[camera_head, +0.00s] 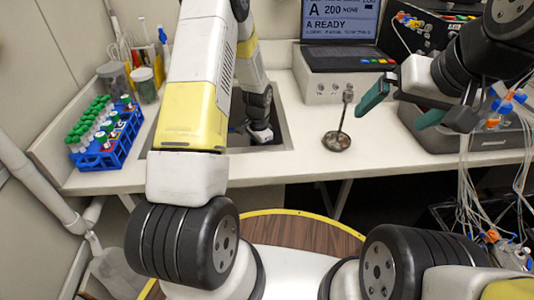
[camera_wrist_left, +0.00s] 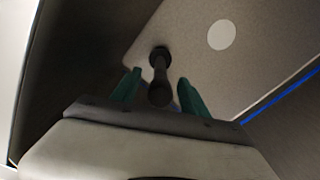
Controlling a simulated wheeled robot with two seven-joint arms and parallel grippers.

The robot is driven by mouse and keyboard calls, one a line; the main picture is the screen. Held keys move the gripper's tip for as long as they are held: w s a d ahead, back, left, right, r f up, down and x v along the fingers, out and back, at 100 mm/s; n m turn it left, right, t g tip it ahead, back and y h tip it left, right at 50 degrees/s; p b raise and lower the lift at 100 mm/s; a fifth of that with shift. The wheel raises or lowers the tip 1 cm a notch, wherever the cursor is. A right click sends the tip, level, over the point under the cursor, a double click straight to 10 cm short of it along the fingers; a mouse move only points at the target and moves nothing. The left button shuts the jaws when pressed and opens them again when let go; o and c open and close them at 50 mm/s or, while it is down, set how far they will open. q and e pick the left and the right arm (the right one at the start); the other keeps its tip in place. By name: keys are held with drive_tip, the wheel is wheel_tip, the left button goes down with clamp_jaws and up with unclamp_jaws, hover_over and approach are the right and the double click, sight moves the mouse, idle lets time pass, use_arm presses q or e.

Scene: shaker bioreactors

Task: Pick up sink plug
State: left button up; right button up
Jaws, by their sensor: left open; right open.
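A dark stalk-like piece with a rounded knob, which looks like the sink plug (camera_wrist_left: 160,65), stands between the green fingers of my left gripper (camera_wrist_left: 159,78) in the left wrist view. The fingers are open, one on each side of it, with gaps visible. In the head view my left arm reaches down into the sink (camera_head: 285,128), and its wrist and the sink floor are mostly hidden by the arm. I cannot see the plug there. My right gripper (camera_head: 403,108) is open and empty above the counter at the right.
A metal piece with a round base and upright rod (camera_head: 337,141) stands on the counter right of the sink. A blue rack of green-capped tubes (camera_head: 107,140) and jars (camera_head: 144,84) are at left. A device with a screen (camera_head: 341,58) stands behind. Tubing hangs at right.

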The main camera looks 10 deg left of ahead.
use_arm(q)
drive_tip(key=shift+f, duration=0.35)
drive_tip(key=shift+c, duration=0.4)
clamp_jaws()
drive_tip(key=shift+w+r, duration=0.1)
drive_tip(key=shift+r, duration=0.05)
